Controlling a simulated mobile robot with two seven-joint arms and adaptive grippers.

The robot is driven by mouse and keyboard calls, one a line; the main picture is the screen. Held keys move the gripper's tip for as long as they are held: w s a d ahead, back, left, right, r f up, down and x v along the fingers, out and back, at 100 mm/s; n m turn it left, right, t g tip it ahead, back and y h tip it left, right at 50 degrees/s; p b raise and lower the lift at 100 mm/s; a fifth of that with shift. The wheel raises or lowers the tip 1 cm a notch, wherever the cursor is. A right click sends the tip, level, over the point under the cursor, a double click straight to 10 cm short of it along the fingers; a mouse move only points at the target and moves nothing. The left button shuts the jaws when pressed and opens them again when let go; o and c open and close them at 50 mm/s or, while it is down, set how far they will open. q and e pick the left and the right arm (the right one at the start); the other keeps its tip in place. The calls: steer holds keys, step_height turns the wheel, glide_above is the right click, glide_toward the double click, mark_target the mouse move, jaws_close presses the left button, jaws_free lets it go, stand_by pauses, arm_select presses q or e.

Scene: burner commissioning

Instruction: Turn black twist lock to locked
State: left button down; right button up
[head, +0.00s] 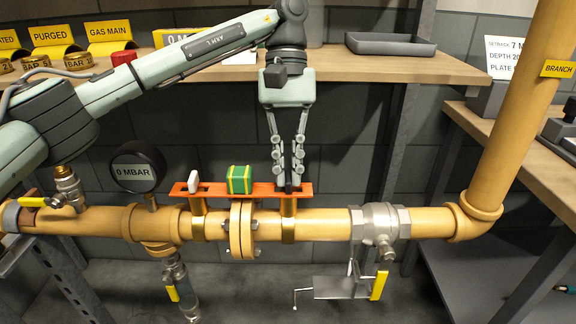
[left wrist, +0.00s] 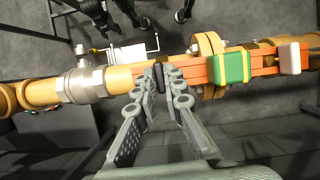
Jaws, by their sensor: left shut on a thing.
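The black twist lock (head: 289,187) stands at the right end of an orange bar (head: 265,189) above the yellow gas pipe. My left gripper (head: 288,178) comes down from above and is shut on the lock, with a fingertip on either side. In the left wrist view the gripper (left wrist: 159,80) has the dark lock (left wrist: 158,76) between its fingertips. The fingers hide much of the lock, and I cannot read its locked or unlocked position. My right gripper is not in view.
A green and yellow block (head: 240,180) and a white knob (head: 194,182) sit on the bar to the left. A gauge (head: 136,167) reads 0 MBAR. The yellow pipe (head: 325,224) runs below, with a metal valve (head: 380,222) at right. A wooden shelf (head: 390,68) is behind.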

arm_select(q)
steer(key=c, duration=1.6)
jaws_free()
steer(key=shift+w+r, duration=0.1)
steer(key=v, duration=1.2)
